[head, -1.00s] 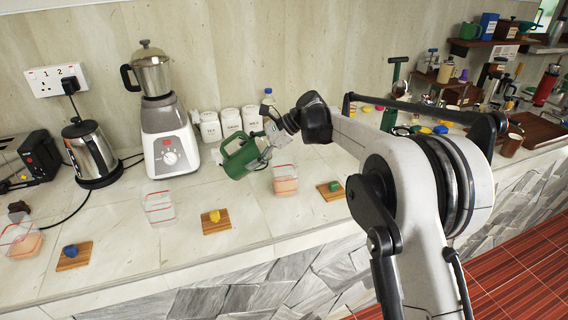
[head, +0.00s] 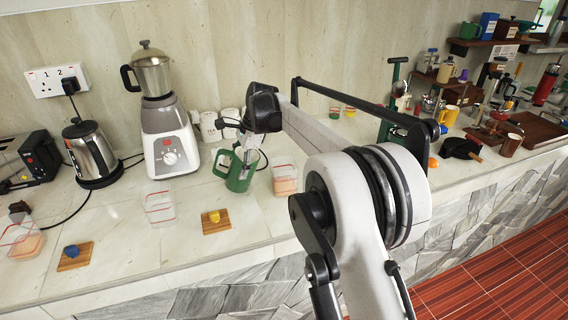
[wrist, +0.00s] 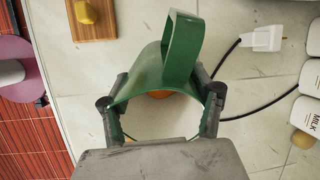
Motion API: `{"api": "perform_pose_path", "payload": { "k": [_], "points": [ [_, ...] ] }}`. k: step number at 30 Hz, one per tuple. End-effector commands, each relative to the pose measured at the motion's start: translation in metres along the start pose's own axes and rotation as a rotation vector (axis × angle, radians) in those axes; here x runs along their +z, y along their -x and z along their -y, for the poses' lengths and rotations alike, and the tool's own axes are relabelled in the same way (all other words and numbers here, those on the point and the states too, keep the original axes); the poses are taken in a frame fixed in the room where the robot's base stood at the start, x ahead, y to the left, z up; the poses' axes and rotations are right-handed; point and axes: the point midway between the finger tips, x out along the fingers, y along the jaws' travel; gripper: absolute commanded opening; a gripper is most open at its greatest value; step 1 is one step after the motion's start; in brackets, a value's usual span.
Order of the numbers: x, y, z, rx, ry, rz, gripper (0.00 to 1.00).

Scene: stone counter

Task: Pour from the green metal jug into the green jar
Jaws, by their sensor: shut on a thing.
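A clear red-rimmed box with orange-pink contents (head: 285,180) stands just right of the jug. Another clear box (head: 159,208) and a board with a yellow block (head: 216,228) lie to the left. White canisters (head: 209,126) stand behind. My arm covers the counter to the right.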

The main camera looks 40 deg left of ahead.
Motion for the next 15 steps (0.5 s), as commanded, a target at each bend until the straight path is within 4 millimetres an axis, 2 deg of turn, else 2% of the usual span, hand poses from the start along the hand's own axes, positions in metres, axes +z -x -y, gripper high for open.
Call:
{"api": "perform_pose_path", "payload": {
  "k": [6, 15],
  "points": [
    [0.012, -0.009, 0.004, 0.061, 0.004, -0.143, 0.12],
    [0.017, -0.019, 0.007, 0.122, 0.002, -0.29, 0.12]
  ]
}}
